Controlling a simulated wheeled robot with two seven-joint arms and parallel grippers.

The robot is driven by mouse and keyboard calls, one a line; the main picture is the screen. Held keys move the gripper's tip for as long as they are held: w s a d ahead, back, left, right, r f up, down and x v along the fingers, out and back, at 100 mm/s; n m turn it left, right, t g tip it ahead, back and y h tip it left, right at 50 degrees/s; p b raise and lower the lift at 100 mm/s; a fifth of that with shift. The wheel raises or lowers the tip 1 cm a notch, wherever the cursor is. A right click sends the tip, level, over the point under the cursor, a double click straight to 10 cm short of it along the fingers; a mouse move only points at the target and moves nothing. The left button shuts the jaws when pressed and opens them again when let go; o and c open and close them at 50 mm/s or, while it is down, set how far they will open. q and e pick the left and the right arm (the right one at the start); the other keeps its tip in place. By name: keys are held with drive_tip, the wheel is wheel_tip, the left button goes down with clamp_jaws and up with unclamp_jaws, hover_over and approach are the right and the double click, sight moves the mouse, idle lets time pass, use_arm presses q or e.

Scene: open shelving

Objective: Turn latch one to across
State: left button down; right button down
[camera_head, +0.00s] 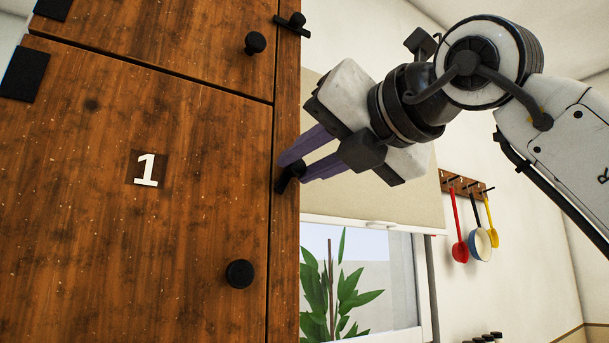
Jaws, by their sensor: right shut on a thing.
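The wooden door marked 1 (170,230) fills the left of the view and is closed against its frame. Latch one, a small black latch (288,180), sits on the frame strip at the door's right edge. It looks tilted, and the fingers partly hide it, so its exact angle is hard to tell. My right gripper (291,166) reaches in from the upper right. Its purple fingers are shut on the latch. My left gripper is not in view.
A black knob (239,273) is on door 1. Above is another door with a knob (255,42) and a black latch (293,24) lying across the gap. A window with a plant (340,285) and hanging utensils (472,235) are behind at the right.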

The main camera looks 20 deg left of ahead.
drive_tip(key=m+b, duration=0.1)
drive_tip(key=m, duration=0.1)
drive_tip(key=shift+f+m+b, duration=0.1)
drive_tip(key=shift+m+b, duration=0.2)
drive_tip(key=shift+m, duration=0.1)
drive_tip(key=shift+m+b, duration=0.5)
drive_tip(key=shift+m, duration=0.4)
drive_tip(key=shift+m+b, duration=0.55)
drive_tip(key=shift+m, duration=0.35)
drive_tip(key=m+b, duration=0.1)
drive_tip(key=m, duration=0.1)
drive_tip(key=shift+m, duration=0.3)
drive_tip(key=shift+m+b, duration=0.65)
drive_tip(key=shift+m, duration=0.35)
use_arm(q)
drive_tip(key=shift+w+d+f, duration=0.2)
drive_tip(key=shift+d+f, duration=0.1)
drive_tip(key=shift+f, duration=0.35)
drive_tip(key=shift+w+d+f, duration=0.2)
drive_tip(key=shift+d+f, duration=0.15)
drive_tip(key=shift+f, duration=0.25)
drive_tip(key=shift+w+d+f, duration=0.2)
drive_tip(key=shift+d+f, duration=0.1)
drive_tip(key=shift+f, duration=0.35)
use_arm(e)
drive_tip(key=shift+m, duration=0.7)
use_arm(q)
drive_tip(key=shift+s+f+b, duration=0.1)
drive_tip(key=shift+b, duration=0.2)
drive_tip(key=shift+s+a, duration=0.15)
